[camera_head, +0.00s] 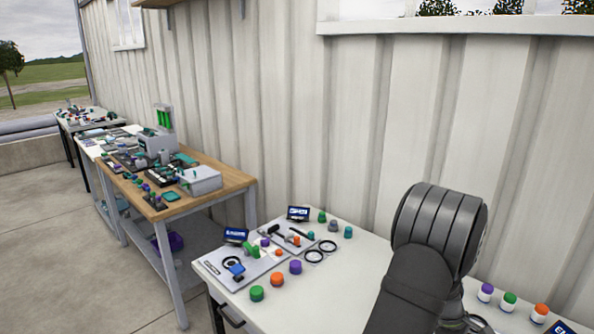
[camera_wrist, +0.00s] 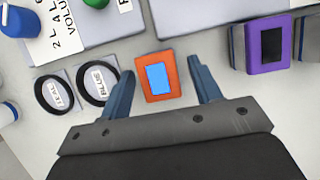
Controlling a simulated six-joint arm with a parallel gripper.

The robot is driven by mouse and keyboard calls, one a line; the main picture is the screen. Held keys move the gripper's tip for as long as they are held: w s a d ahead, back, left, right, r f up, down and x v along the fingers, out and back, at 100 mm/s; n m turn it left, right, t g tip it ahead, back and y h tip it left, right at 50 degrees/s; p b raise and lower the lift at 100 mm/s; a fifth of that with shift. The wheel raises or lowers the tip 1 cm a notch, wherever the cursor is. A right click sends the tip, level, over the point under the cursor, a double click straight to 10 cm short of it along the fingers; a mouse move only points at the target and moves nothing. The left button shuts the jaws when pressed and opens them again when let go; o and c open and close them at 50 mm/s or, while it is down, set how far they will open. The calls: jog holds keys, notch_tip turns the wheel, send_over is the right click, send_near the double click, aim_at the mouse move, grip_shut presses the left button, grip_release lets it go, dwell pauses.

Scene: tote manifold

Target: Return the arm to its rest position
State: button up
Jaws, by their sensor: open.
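My gripper (camera_wrist: 161,67) shows in the wrist view with its two blue fingers spread apart. Nothing is held between them. An orange block with a light blue face (camera_wrist: 160,77) lies between the fingers in the picture, with a gap on each side; its depth below the fingertips is hard to tell. In the head view my dark arm rises in front of the white table (camera_head: 345,285) at the right, and my gripper does not show there.
A purple block (camera_wrist: 267,46) is at the right. In the head view a wooden workbench (camera_head: 232,180) stands left, against a corrugated wall (camera_head: 300,110).

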jog(key=shift+r, duration=2.05)
jog(key=shift+f, duration=0.15)
